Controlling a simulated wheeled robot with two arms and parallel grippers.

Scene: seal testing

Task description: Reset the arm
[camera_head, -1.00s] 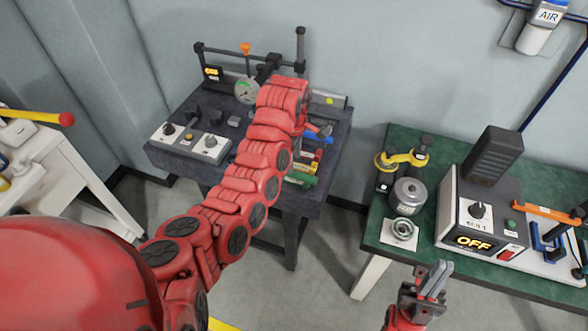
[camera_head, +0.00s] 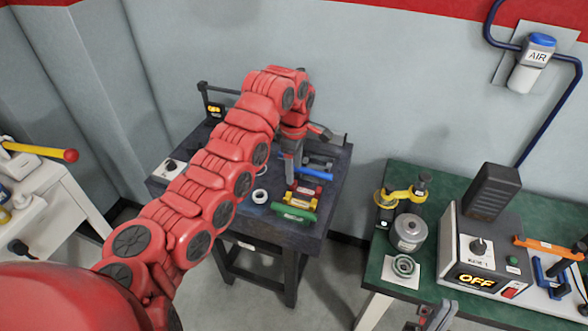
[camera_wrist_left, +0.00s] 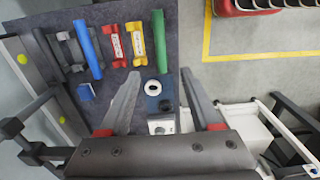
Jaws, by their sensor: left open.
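My left red arm reaches across the dark table (camera_head: 270,228). A white ring (camera_head: 259,196) lies on the table below; in the wrist view the ring (camera_wrist_left: 153,87) shows between the fingers on a dark blue pad. My right gripper (camera_head: 435,316) is cut by the bottom edge of the head view; its jaw state is unclear.
Green (camera_head: 294,213), yellow, red and blue (camera_head: 316,173) parts lie on the dark table. My arm hides part of the rig behind. At right, a green bench (camera_head: 455,190) bears a control box reading OFF (camera_head: 478,279) and a metal cylinder (camera_head: 408,232). Floor between tables is clear.

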